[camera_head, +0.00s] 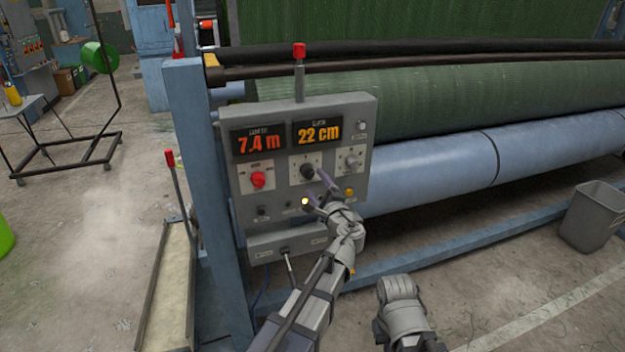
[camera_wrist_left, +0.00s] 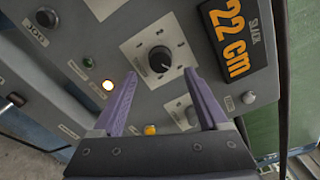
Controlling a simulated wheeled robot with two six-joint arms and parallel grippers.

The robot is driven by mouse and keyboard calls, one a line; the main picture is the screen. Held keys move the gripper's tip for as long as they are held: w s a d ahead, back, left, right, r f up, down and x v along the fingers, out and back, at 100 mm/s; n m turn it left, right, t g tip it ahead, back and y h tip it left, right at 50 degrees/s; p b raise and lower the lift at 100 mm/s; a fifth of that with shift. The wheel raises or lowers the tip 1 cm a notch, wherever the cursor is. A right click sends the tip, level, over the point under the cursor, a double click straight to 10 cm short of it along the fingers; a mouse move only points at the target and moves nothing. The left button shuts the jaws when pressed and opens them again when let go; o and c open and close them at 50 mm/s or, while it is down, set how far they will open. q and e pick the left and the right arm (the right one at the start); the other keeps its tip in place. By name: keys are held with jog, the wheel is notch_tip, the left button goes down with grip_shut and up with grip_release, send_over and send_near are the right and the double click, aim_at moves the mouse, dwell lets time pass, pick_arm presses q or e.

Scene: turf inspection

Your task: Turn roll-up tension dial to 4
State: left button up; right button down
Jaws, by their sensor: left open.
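A black dial (camera_head: 307,170) sits on a pale square plate on the grey control panel, below the "22 cm" display (camera_head: 317,132). My left gripper (camera_head: 316,191) is open and empty, in front of the panel just below the dial. In the left wrist view its two purple fingers (camera_wrist_left: 161,74) point at the panel, with the dial showing between and beyond their tips. I see no contact. Part of my right arm shows at the bottom, without fingers.
The panel also bears a "7.4 m" display (camera_head: 258,140), a red button (camera_head: 258,180), a grey knob (camera_head: 351,160) and a lit yellow lamp (camera_head: 305,201). A red-topped lever (camera_head: 172,160) stands at left. Behind are a green turf roll (camera_head: 440,100) and a blue roller (camera_head: 440,170). A grey bin (camera_head: 590,220) stands right.

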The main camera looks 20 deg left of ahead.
pick_arm(q)
jog(key=shift+v, duration=1.1)
jog(key=s+f+n+g+h+p, duration=0.2)
jog(key=s+f+n+g+p, duration=0.1)
jog(key=s+f+n+g, duration=0.8)
jog(key=s+d+f+g+h+p, duration=0.1)
jog(key=s+d+f+g+h, duration=0.1)
jog(key=s+d, duration=0.4)
jog(key=s+d+f+n+g+h+p, duration=0.1)
jog(key=s+d, duration=0.5)
jog(key=s, duration=0.6)
notch_tip(320, 180, down, 2)
jog(key=g+h, duration=0.1)
jog(key=h, duration=0.2)
jog(key=shift+s+n+h, duration=0.25)
jog(key=shift+n+h, duration=0.05)
jog(key=shift+h, duration=0.1)
jog(key=shift+w+f, duration=0.15)
